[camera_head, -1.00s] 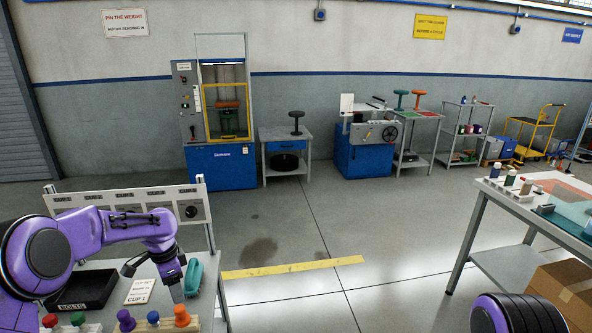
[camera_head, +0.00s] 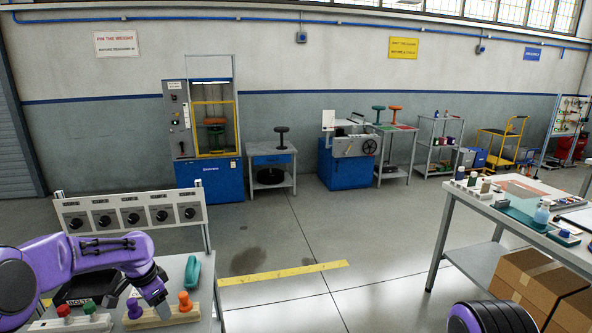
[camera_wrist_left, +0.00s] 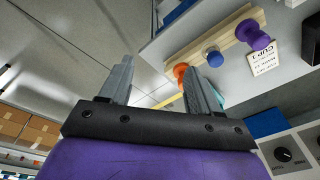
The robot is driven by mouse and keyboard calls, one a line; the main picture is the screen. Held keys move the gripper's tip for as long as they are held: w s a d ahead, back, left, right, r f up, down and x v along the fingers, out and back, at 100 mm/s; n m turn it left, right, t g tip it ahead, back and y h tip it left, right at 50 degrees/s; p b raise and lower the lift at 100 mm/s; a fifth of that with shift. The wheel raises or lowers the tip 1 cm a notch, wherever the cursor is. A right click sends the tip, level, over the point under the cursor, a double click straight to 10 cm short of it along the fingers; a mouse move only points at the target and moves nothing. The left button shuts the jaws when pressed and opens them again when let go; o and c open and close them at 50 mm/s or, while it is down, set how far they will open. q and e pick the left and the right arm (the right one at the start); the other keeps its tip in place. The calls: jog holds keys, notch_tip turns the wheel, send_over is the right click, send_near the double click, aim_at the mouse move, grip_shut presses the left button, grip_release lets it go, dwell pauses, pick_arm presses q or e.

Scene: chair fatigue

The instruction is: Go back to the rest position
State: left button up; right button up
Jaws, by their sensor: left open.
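My left arm comes in from the left. Its gripper (camera_head: 160,303) points down over the bench at the lower left, close to the blue and orange knobs. In the left wrist view the two grey fingers (camera_wrist_left: 158,78) stand apart with nothing held between them. An orange knob (camera_head: 185,301) and a purple knob (camera_head: 135,309) stand on a wooden strip there. The blue knob is partly hidden in the head view but shows in the left wrist view (camera_wrist_left: 212,58). Only a dark rounded part of my right arm shows at the lower right; its gripper is out of view.
A teal object (camera_head: 193,274) lies behind the orange knob. A panel of dials (camera_head: 132,217) stands at the bench's back. At right is a table (camera_head: 452,203) with bottles, and cardboard boxes (camera_head: 543,283) beneath. The floor (camera_head: 300,240) between is open.

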pick_arm(q)
jog(key=s+d+f+n+t, duration=0.3)
jog(key=f+n, duration=0.2)
jog(key=f, duration=0.2)
jog(key=s+d+f+n+t, duration=0.25)
jog(key=d+f+n, duration=0.2)
jog(key=f, duration=0.25)
jog(key=s+f+n+g+y, duration=0.2)
jog(key=s+f, duration=0.2)
jog(key=s, duration=1.3)
jog(key=s+a+f+n+g+y+b, duration=0.1)
jog(key=s+f, duration=0.3)
jog(key=s, duration=1.4)
jog(key=shift+f+n+g+y, duration=0.25)
jog(key=shift+n+g+y, duration=0.2)
jog(key=shift+n, duration=0.4)
jog(key=shift+a, duration=0.1)
